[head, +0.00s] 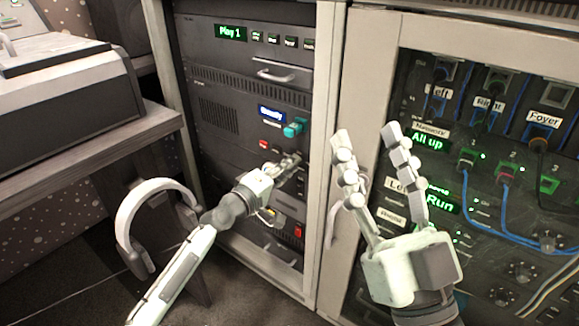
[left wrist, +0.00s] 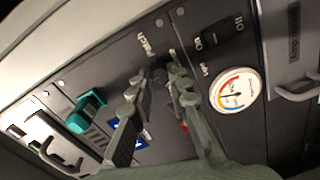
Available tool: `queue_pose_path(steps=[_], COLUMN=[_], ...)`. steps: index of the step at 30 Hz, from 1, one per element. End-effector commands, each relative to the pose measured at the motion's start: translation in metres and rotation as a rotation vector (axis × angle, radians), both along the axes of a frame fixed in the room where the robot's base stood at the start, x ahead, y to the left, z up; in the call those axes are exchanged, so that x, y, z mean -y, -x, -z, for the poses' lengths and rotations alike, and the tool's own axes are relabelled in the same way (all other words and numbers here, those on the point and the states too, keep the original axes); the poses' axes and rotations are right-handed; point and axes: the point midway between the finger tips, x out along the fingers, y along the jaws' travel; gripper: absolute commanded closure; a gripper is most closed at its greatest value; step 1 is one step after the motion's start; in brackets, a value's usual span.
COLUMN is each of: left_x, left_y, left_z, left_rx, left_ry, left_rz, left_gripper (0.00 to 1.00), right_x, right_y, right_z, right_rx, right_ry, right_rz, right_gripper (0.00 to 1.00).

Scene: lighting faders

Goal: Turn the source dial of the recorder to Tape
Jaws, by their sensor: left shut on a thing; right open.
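My right gripper (head: 372,142) is open and empty, in front of the cabinet frame.
A round gauge (left wrist: 236,91) and a black switch (left wrist: 219,38) sit beside the dial. A patch panel (head: 490,200) with blue cables is on the right. Headphones (head: 150,210) hang at left near a shelf (head: 90,155). A drawer handle (head: 275,75) protrudes above.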

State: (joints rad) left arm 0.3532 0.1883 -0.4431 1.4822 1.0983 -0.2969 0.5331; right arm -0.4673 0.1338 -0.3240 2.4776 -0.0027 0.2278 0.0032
Motion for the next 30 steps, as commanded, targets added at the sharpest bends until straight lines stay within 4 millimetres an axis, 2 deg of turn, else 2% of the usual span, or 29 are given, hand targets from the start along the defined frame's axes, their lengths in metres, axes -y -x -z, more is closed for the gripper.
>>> queue_pose_path(steps=[11, 12, 17, 26, 30], left_x=[0.0, 0.0, 0.0, -0.001, -0.009], left_y=[0.0, 0.0, 0.0, 0.001, 0.012], left_z=[-0.001, -0.001, -0.001, 0.0, 0.0], left_rx=[-0.001, -0.001, -0.001, -0.002, -0.003], left_ry=[0.004, 0.004, 0.004, 0.003, 0.004], left_rz=[-0.001, -0.001, -0.001, 0.0, 0.0], left_gripper=[1.0, 0.81, 0.62, 0.62, 0.62], right_x=[0.0, 0.0, 0.0, -0.001, -0.001], right_y=[0.0, 0.0, 0.001, 0.001, 0.001], right_z=[0.002, 0.002, 0.002, 0.002, 0.001], right_rx=[-0.007, -0.008, -0.008, -0.005, -0.004], right_ry=[0.001, 0.001, 0.001, 0.004, 0.003], right_rz=[-0.001, -0.001, -0.001, -0.004, -0.003], right_gripper=[0.53, 0.53, 0.53, 0.53, 0.53])
